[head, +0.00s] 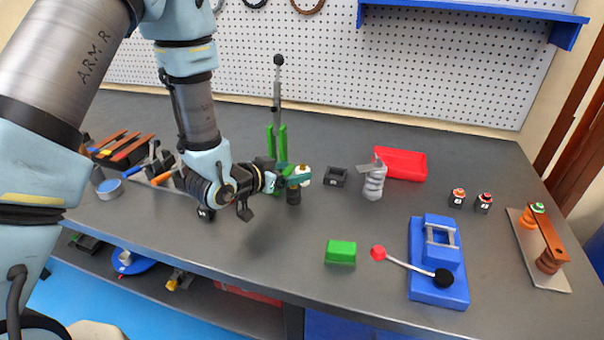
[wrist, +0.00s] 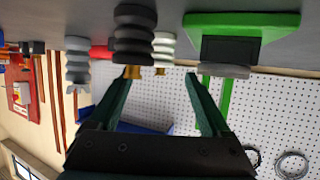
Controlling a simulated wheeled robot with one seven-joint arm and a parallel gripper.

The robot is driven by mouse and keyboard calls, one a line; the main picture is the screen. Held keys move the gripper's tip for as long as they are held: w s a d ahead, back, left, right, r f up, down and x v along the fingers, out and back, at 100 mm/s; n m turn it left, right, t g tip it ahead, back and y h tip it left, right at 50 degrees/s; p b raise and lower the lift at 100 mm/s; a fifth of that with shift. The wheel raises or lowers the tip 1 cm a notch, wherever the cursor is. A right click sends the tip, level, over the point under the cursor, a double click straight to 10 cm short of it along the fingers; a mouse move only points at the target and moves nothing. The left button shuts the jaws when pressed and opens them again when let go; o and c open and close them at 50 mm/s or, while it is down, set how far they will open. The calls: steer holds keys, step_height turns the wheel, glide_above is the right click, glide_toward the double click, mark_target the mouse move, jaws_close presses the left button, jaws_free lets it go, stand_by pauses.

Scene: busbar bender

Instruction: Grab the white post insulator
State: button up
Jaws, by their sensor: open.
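The white post insulator (wrist: 163,48) shows in the wrist view between my fingertips in the picture, beyond them and partly behind a dark insulator (wrist: 133,35). In the head view a bit of the white insulator (head: 305,181) shows past my gripper (head: 297,174), which hides most of it. The dark insulator (head: 293,196) stands just below my gripper there. My gripper (wrist: 160,76) is open with nothing between its fingers. The dark insulator's brass stud is close to the left finger in the wrist view; I cannot tell whether they touch.
A grey insulator (head: 373,182) stands to the right, before a red tray (head: 400,163). A black square block (head: 336,177) sits between it and my gripper. A green lever tool (head: 277,140) stands behind my gripper. A green block (head: 341,251) and blue bender (head: 437,265) are nearer the front.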

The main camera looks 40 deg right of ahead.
mark_target(301, 168)
steer(key=p+x, duration=0.2)
steer(key=x, duration=0.2)
steer(key=shift+d+r, duration=0.1)
steer(key=shift+d, duration=0.1)
steer(key=shift+w+d+f+p, duration=0.1)
steer(key=shift+d+f+p, duration=0.1)
steer(key=shift+d+p, duration=0.1)
jaws_close()
